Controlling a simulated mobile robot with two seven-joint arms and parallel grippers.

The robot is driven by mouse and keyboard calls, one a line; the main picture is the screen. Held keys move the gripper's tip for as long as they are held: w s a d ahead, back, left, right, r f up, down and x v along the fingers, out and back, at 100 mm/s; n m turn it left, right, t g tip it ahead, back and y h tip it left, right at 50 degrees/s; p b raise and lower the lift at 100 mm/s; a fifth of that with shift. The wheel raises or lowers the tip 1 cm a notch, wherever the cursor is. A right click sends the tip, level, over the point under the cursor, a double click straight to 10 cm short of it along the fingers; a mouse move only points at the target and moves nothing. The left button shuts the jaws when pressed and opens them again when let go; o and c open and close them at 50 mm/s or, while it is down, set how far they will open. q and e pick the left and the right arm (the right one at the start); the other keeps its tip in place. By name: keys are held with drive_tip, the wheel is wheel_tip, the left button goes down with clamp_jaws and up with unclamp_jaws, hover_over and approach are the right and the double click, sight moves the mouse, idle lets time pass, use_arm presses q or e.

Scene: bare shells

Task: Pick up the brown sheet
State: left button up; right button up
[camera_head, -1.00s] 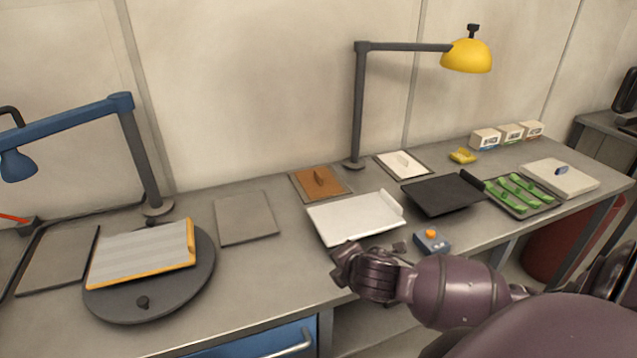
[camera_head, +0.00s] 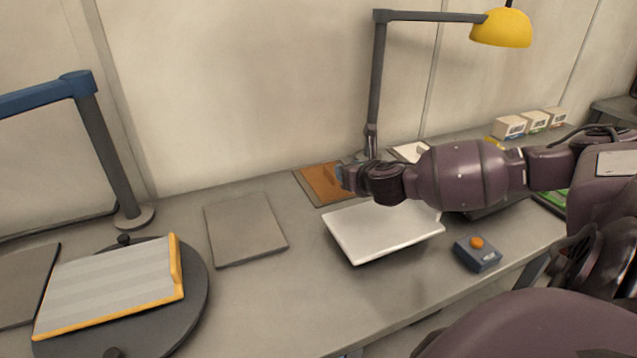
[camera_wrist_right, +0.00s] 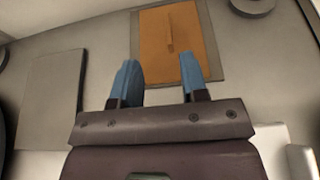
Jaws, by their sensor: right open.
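The brown sheet (camera_head: 318,184) lies on a grey mat (camera_head: 306,193) towards the back of the bench. It has a raised ridge like a handle along its middle, which shows in the right wrist view on the sheet (camera_wrist_right: 184,46). My right gripper (camera_head: 346,176) is at the sheet's right side in the head view, partly hiding it. In the right wrist view my right gripper (camera_wrist_right: 158,72) is open and empty, its blue fingers pointing towards the sheet's near edge. Contact cannot be told. My left gripper is not in view.
A white tray (camera_head: 380,232) lies in front of the sheet, below my right arm. The yellow lamp's post (camera_head: 376,90) stands just behind my right gripper. An empty grey mat (camera_head: 245,230) lies to the left. A blue box with an orange button (camera_head: 478,256) sits at the right.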

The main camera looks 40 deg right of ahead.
sight(331, 173)
drive_tip(key=f, duration=0.1)
drive_tip(key=w+f+b, duration=0.1)
drive_tip(key=f, duration=0.1)
drive_tip(key=shift+d+f, duration=0.15)
drive_tip(key=shift+f, duration=0.05)
drive_tip(key=shift+w+d+f, duration=0.1)
drive_tip(key=shift+w+f, duration=0.05)
drive_tip(key=shift+w, duration=0.1)
drive_tip(key=b+x, duration=0.1)
drive_tip(key=x, duration=0.3)
drive_tip(key=shift+f, duration=0.15)
drive_tip(key=shift+w+d+f, duration=0.1)
drive_tip(key=shift+w+d, duration=0.1)
drive_tip(key=shift+w, duration=0.2)
drive_tip(key=x, duration=0.1)
drive_tip(key=b+x, duration=0.1)
drive_tip(key=x, duration=0.2)
drive_tip(key=shift+s+d+f+b, duration=0.15)
drive_tip(key=shift+d+f+b, duration=0.15)
drive_tip(key=shift+b, duration=0.1)
drive_tip(key=shift+w+d, duration=0.1)
drive_tip(key=shift+w, duration=0.4)
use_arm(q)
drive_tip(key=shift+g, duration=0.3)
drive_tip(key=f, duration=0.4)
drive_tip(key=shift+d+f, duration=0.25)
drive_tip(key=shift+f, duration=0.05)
use_arm(e)
clamp_jaws()
